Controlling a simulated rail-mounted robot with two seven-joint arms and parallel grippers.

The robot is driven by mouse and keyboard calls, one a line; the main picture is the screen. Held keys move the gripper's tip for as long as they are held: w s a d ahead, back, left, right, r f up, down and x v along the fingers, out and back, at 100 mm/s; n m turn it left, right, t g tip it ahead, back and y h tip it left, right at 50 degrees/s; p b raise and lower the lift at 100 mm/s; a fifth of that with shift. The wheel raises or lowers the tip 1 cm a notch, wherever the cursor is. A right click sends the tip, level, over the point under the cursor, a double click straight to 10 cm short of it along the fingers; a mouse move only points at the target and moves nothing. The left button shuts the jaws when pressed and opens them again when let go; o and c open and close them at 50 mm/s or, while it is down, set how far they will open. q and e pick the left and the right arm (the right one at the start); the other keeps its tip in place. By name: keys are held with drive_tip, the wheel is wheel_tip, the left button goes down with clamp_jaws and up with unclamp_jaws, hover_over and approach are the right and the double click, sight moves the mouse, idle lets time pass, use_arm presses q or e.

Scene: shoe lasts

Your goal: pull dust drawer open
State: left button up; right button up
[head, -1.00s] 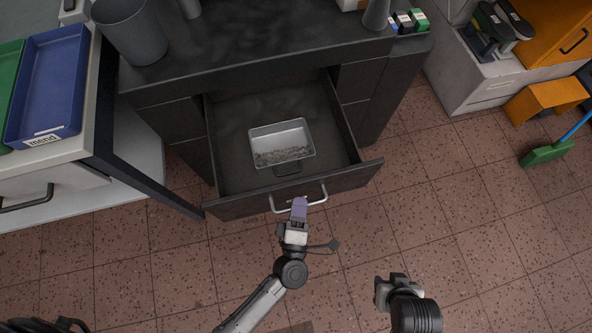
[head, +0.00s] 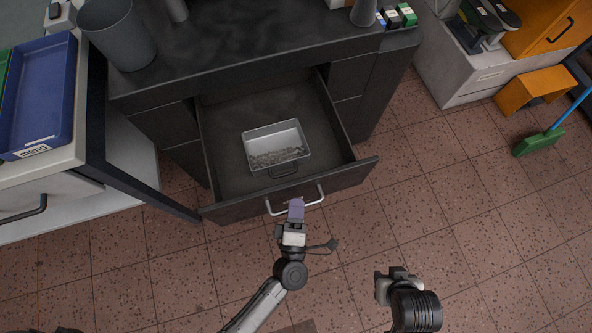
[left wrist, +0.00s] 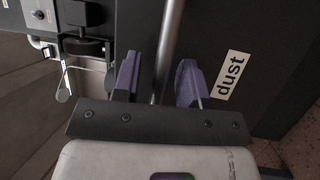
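The dust drawer (head: 285,192) stands well out from the dark bench and has a silver bar handle (head: 318,198) on its front. The left wrist view shows its white "dust" label (left wrist: 230,76). My left gripper (head: 296,205) is at the handle. In the left wrist view its purple fingers (left wrist: 160,78) stand apart, one on each side of the handle bar (left wrist: 170,35), with visible gaps beside the bar. My right gripper (head: 384,288) is low in the head view, away from the drawer; its fingers cannot be made out.
A metal tray (head: 276,136) with grey debris sits inside the drawer. A grey bin (head: 117,35) stands on the bench (head: 250,45). A blue tray (head: 40,95) is on the left table. A green brush (head: 540,142) and orange bin (head: 535,92) are at right. Tiled floor in front is clear.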

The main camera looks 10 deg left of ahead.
use_arm(q)
drive_tip(key=s+d+f+p, duration=0.1)
drive_tip(key=s+f+p, duration=0.1)
drive_tip(key=s, duration=1.1)
drive_tip(key=shift+s+d+f, duration=0.15)
drive_tip(key=shift+s, duration=0.15)
